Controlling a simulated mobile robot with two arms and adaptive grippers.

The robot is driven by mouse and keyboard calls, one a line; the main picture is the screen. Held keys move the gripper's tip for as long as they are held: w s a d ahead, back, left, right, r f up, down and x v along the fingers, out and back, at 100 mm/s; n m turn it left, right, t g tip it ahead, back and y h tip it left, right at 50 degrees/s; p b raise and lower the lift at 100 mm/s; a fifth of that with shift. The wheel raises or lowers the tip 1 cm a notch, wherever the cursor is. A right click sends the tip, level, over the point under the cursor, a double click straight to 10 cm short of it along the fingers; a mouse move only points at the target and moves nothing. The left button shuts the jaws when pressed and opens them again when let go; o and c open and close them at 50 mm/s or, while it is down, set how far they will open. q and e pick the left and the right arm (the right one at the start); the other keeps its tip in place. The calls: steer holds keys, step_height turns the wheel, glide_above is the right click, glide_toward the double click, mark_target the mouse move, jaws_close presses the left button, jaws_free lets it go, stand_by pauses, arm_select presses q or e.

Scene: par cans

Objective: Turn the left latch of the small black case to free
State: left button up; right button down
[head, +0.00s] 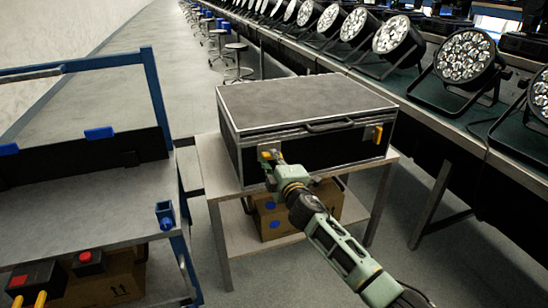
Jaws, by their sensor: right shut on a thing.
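The small black case (310,104) stands shut on a small table, with silver edges and a dark handle (330,124) on its front. My right gripper (273,160) reaches up from the lower right and is shut on the left latch. The fingers hide part of the latch, so its exact angle is hard to tell. My left gripper is out of view.
The table (214,178) has a lower shelf with a cardboard box (295,212). A blue-framed workbench (80,210) stands at the left. A long bench with several par cans (467,58) runs along the right.

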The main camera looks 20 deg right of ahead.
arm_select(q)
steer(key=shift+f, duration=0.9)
arm_select(e)
steer(key=shift+n, duration=1.1)
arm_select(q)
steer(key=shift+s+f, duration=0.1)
arm_select(e)
steer(key=c, duration=1.8)
jaws_free()
steer(key=shift+a, duration=0.1)
steer(key=shift+o, duration=0.2)
steer(key=s, duration=1.2)
steer(key=shift+d, duration=0.25)
steer(key=shift+f, duration=0.15)
